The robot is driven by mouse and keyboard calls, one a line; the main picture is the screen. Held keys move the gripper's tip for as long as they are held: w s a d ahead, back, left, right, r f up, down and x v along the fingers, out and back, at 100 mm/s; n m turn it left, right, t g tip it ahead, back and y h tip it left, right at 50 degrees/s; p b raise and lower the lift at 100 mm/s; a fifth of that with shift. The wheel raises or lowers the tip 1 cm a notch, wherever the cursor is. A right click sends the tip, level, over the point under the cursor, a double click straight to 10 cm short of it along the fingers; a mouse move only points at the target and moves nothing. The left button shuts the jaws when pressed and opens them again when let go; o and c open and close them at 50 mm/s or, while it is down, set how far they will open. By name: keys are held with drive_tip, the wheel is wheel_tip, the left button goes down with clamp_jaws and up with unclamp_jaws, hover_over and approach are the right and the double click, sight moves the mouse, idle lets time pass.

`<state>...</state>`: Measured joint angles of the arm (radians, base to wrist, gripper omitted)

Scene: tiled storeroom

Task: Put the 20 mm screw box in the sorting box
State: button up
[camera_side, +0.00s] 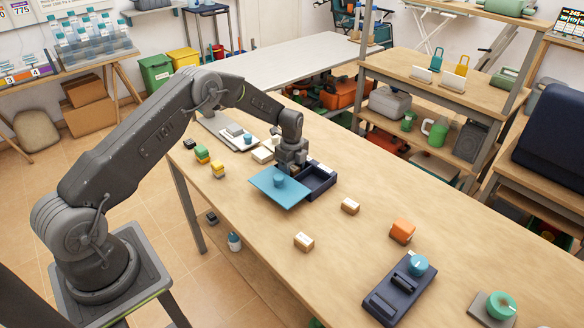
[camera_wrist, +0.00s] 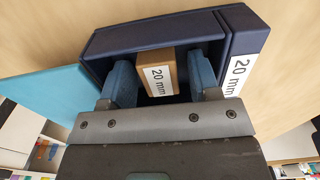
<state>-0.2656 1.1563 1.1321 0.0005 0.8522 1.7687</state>
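The 20 mm screw box (camera_wrist: 158,78) is a small brown box with a white "20 mm" label, seen in the wrist view. It is inside a compartment of the navy sorting box (camera_wrist: 150,37), whose side also carries a "20 mm" label; in the side view the sorting box (camera_side: 321,183) stands on the table. My gripper (camera_wrist: 163,82) reaches into that compartment with its blue fingers apart, one on each side of the screw box. A gap shows at the right finger; contact at the left is unclear. In the side view my gripper (camera_side: 291,166) hides the screw box.
A teal lid (camera_side: 268,187) with a knob lies left of the sorting box. Yellow and green blocks (camera_side: 202,153) are at the left.

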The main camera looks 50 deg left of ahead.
wheel_tip(320, 180, up, 12)
wheel_tip(320, 180, up, 12)
drive_tip(key=r+n+t, duration=0.1)
drive_tip(key=n, duration=0.3)
hover_over(292, 167)
drive_tip(key=s+d, duration=0.5)
drive_tip(key=s+d+r+n+t, duration=0.2)
drive_tip(key=s+d+r+n, duration=0.25)
drive_tip(key=s, duration=0.55)
drive_tip(key=s+d+r+n+t, duration=0.1)
drive_tip(key=s+d+r+n, duration=0.25)
drive_tip(key=s+r, duration=0.4)
drive_tip(key=s+d+f+n, duration=0.1)
drive_tip(key=s+f+n, duration=0.1)
drive_tip(key=s, duration=0.4)
drive_tip(key=s+d+f+n+t, duration=0.1)
drive_tip(key=s+f+n, duration=0.1)
drive_tip(key=s, duration=0.5)
drive_tip(key=shift+n+t, duration=0.3)
drive_tip(key=shift+n, duration=0.3)
